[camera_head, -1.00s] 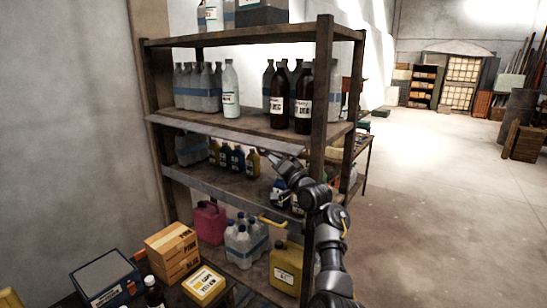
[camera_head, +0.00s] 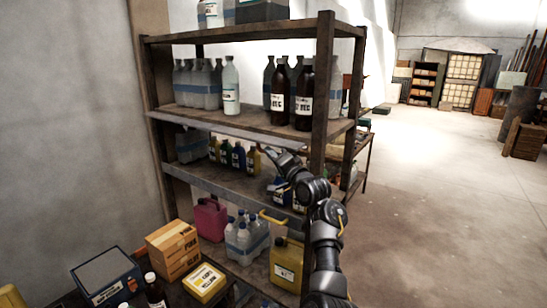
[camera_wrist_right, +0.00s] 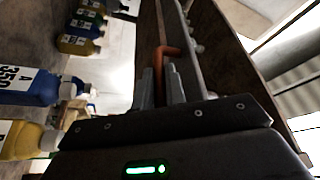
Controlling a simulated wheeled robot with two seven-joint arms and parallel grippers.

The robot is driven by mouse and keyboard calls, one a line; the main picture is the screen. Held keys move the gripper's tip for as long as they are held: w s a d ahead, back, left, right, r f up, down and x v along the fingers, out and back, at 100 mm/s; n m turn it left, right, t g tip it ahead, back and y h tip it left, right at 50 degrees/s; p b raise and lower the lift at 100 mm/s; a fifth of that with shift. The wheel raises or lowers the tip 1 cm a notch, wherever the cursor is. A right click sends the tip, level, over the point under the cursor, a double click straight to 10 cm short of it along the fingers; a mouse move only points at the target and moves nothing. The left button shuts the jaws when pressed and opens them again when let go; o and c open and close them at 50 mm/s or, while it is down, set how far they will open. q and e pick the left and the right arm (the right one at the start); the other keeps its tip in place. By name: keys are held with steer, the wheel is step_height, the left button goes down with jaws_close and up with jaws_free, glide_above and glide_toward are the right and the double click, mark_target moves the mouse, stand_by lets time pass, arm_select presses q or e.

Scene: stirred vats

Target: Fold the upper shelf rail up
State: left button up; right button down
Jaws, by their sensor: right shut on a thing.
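The upper shelf rail (camera_head: 222,128) is a pale grey strip along the front edge of the upper bottle shelf. My right gripper (camera_head: 270,153) is just below the rail's right half, and my forearm rises from the lower right. In the right wrist view my right gripper (camera_wrist_right: 161,80) is shut on an orange hooked handle (camera_wrist_right: 160,55). A long grey strip, seemingly the rail (camera_wrist_right: 187,50), runs beside this handle. The rail's exact tilt is hard to tell. My left gripper is not in view.
Brown and clear bottles (camera_head: 304,95) stand on the upper shelf behind the rail. A lower rail (camera_head: 215,182) fronts the shelf below, which holds small coloured bottles (camera_head: 238,157). The right front post (camera_head: 321,95) is close to my arm. Open floor (camera_head: 430,200) lies right.

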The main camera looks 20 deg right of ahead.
mark_target(270, 142)
steer(key=r+m+g, duration=0.1)
steer(key=m, duration=0.2)
steer(key=s+a+r+m+g+h, duration=0.1)
steer(key=r+m, duration=0.1)
steer(key=m, duration=0.1)
steer(key=r+m+g+h, duration=0.1)
steer(key=m, duration=0.2)
steer(key=shift+s+a+r, duration=0.15)
steer(key=shift+a+r, duration=0.1)
steer(key=shift+r, duration=0.1)
steer(key=r+m+g, duration=0.1)
steer(key=r+m, duration=0.1)
steer(key=m, duration=0.1)
steer(key=shift+d+r+m+g+y, duration=0.1)
steer(key=shift+d+m+g+y, duration=0.1)
steer(key=shift+m+g+y, duration=0.15)
steer(key=shift+w+d+r+m+g+y, duration=0.2)
steer(key=shift+w+d+r+m+g, duration=0.15)
steer(key=shift+m+g, duration=0.3)
steer(key=shift+w+d+r+m+g+y, duration=0.2)
steer(key=shift+r+m+g, duration=0.25)
steer(key=shift+m, duration=0.35)
steer(key=c, duration=1.7)
jaws_free()
steer(key=shift+d, duration=0.1)
